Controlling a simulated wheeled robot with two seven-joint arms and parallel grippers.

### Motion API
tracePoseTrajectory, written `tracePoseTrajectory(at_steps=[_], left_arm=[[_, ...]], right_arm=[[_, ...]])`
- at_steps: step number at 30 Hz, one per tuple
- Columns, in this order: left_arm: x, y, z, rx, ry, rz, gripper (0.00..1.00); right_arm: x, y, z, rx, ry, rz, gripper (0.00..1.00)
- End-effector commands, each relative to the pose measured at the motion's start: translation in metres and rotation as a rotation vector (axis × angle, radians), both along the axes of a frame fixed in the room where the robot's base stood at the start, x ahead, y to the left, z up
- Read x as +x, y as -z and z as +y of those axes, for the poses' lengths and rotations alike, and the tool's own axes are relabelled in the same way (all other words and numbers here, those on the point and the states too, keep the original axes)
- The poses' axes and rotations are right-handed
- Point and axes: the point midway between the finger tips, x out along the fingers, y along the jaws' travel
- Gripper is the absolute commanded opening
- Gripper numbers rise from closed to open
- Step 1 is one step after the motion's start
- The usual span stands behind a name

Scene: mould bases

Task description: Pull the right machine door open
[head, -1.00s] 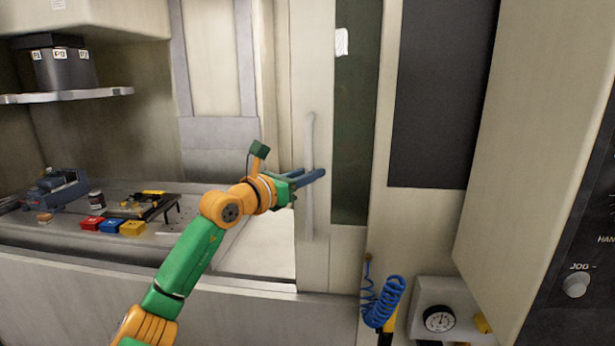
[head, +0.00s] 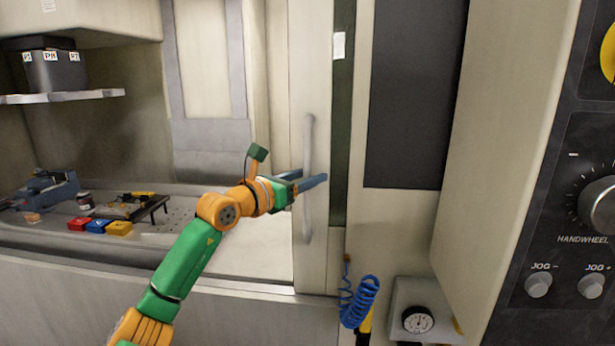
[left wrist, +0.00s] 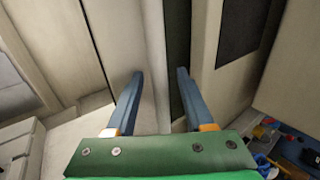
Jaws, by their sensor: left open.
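The right machine door (head: 319,110) is a pale sliding panel with a dark green window strip and a vertical grey handle (head: 308,130). It stands partly open, with the pale interior showing to its left. My left gripper (head: 314,177) is open at the middle of the handle. Its blue fingers cross the handle in the head view, apparently one on each side; whether they touch it cannot be told. In the left wrist view the open fingers (left wrist: 160,70) point at pale panels and a dark strip. My right gripper is not in view.
A fixed panel with a dark window (head: 414,95) is right of the door. The control panel (head: 560,220) juts out at right. Red, blue and yellow blocks (head: 96,226) lie at left.

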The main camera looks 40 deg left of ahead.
Motion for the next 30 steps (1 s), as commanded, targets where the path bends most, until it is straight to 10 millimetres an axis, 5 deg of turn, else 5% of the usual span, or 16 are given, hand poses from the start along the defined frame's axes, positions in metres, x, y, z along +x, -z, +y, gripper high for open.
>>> tracePoseTrajectory(at_steps=[8,17,30], left_arm=[[-0.005,0.001,0.002,0.002,-0.003,-0.007,0.52],[-0.063,0.007,0.004,0.003,-0.005,-0.005,0.52],[-0.072,-0.002,0.004,0.001,-0.001,-0.005,0.52]], right_arm=[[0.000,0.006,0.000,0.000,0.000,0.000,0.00],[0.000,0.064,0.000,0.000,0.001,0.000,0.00],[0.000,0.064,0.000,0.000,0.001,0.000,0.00]])
